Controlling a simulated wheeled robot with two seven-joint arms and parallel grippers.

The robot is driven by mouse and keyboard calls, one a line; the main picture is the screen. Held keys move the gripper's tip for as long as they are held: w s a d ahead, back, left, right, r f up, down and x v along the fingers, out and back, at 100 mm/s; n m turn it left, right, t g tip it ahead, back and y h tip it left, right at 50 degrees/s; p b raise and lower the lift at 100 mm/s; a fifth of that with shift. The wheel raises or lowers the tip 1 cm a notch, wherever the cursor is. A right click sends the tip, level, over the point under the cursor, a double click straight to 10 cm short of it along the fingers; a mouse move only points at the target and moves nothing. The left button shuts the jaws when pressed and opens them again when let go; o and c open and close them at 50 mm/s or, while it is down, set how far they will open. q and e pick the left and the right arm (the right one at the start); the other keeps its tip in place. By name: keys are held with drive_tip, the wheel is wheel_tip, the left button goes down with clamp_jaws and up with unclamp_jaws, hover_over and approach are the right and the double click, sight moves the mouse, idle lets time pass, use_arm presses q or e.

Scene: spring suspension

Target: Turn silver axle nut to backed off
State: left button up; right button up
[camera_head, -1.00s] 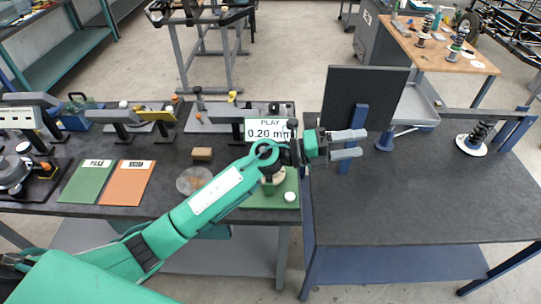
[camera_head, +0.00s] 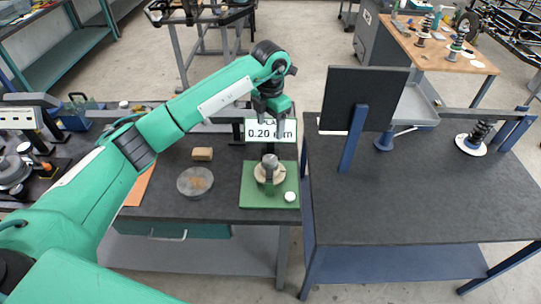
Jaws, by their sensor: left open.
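The axle nut (camera_head: 269,161) appears as a small grey top on the hub, which has a tan round flange (camera_head: 261,175) and stands on a green base plate (camera_head: 250,197). At this size I cannot make out the nut's facets or how far it is turned. My left gripper (camera_head: 271,128) points down, open and empty, above the hub and apart from it. It partly covers the white play sign (camera_head: 262,133), which reads about 0.20 mm. My right gripper is not in view.
A small white round button (camera_head: 290,197) sits on the plate's front right. A dark upright panel (camera_head: 365,98) on a blue post stands to the right. The right table's front is clear.

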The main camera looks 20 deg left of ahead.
sight(270, 159)
use_arm(q)
wheel_tip(270, 159, down, 13)
drive_tip(key=p, duration=0.5)
drive_tip(key=shift+d+r, duration=0.1)
drive_tip(key=shift+r, duration=0.05)
drive_tip(key=shift+f, duration=0.4)
drive_tip(key=shift+c, duration=0.5)
drive_tip(key=c, duration=0.9)
